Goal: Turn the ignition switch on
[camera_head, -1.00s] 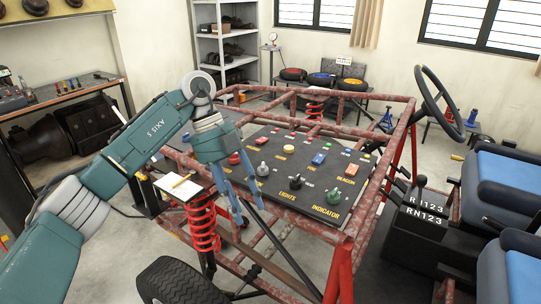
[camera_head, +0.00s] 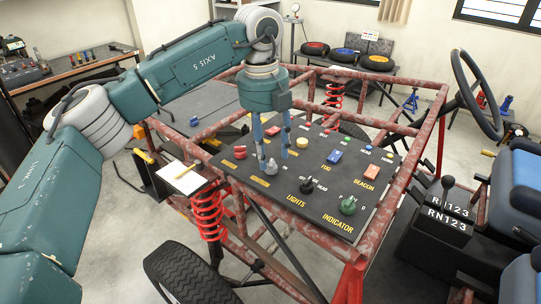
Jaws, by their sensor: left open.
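The dark control panel (camera_head: 318,220) lies in the red tubular frame, with knobs and buttons on it. A grey knob (camera_head: 271,168) near its left front has a yellow label that I cannot read clearly; I cannot confirm that it is the ignition switch. My left gripper (camera_head: 274,160) points down over this knob with its blue fingers apart. The fingertips are close around the grey knob; I cannot tell whether they touch it. My right gripper is out of view.
A red knob (camera_head: 240,152) is left of the grey one. A black knob (camera_head: 307,186) labelled LIGHTS and a green knob (camera_head: 348,205) labelled INDICATOR are to its right. A steering wheel (camera_head: 477,95) stands at the right. A clipboard (camera_head: 184,176) lies left of the panel.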

